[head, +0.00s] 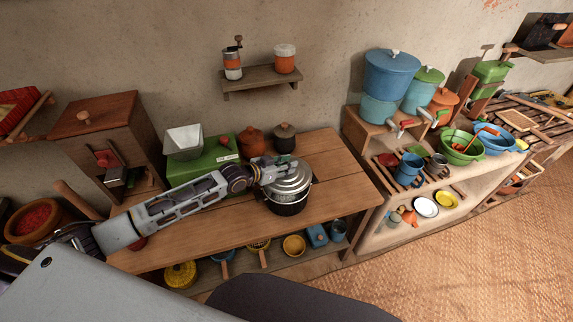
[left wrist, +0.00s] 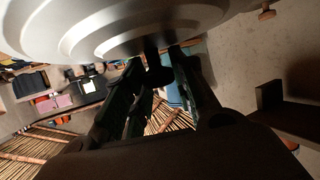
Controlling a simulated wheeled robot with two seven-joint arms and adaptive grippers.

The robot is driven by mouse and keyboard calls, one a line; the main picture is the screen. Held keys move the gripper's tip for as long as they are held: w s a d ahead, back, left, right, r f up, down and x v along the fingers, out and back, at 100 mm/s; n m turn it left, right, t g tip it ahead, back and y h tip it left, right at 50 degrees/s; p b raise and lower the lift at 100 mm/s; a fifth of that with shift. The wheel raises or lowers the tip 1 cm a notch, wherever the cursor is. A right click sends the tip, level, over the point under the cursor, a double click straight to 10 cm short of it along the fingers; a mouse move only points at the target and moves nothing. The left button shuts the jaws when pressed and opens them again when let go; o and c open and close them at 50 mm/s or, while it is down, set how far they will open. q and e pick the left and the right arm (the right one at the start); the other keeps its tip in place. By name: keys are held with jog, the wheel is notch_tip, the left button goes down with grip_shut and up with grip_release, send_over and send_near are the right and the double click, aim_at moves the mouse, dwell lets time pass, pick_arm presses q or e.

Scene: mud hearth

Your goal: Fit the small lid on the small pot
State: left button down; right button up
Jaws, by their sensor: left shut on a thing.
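The small lid (head: 291,181) is silvery, round and stepped in rings. In the head view it is over the small pot (head: 288,208), a dark round pot with a shiny rim standing on the wooden table. The lid looks roughly level and hides the pot's mouth. I cannot tell whether it touches the rim. My left gripper (head: 274,170) is shut on the lid at its top middle. In the left wrist view the lid (left wrist: 120,28) fills the top edge, against the fingers (left wrist: 160,68). The pot does not show there. My right gripper is not in view.
A wooden grinder box (head: 100,130) stands left. The table is clear right of the pot.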

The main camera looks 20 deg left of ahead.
pick_arm(q)
jog(key=shift+f+b, duration=0.9)
jog(key=shift+f, duration=0.3)
jog(key=shift+f+b, duration=0.45)
jog(key=shift+f, duration=0.35)
jog(key=shift+f+p, duration=0.1)
jog(key=shift+p, duration=0.25)
dwell(0.4)
jog(key=shift+f, duration=0.3)
dwell(0.7)
jog(key=shift+f, duration=0.35)
dwell(1.0)
jog(key=c, duration=1.1)
grip_release()
